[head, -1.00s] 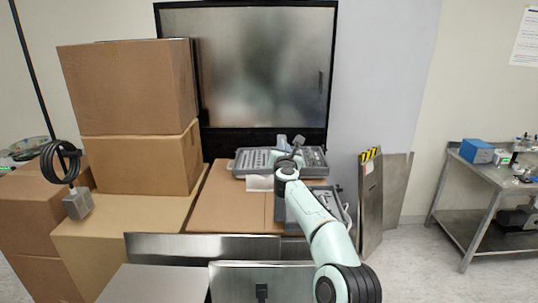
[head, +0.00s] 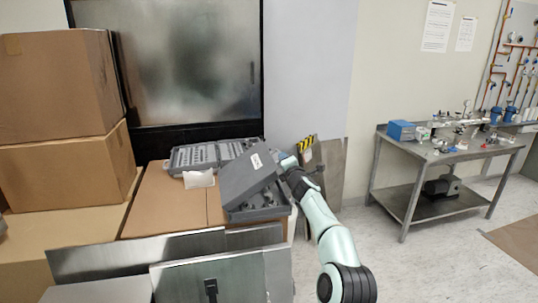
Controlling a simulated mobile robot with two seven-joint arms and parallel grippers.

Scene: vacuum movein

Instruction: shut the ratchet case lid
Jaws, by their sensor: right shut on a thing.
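The ratchet case is a grey case on a cardboard box, and its lid (head: 246,178) is raised at a slant over its base (head: 262,212). A small white label shows near the lid's upper right. The lid covers much of the case's inside; some dark contents show at the right. My right gripper (head: 279,163) is at the lid's upper right edge and is shut on it. Its fingertips are partly hidden by the lid. My left gripper is not in view.
A second grey case (head: 208,154) lies open behind, with rows of tools. A white paper (head: 199,178) lies beside the ratchet case. Stacked cardboard boxes (head: 62,85) stand left. Metal panels (head: 165,252) stand in front. A steel table (head: 450,148) stands right, with clear floor between.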

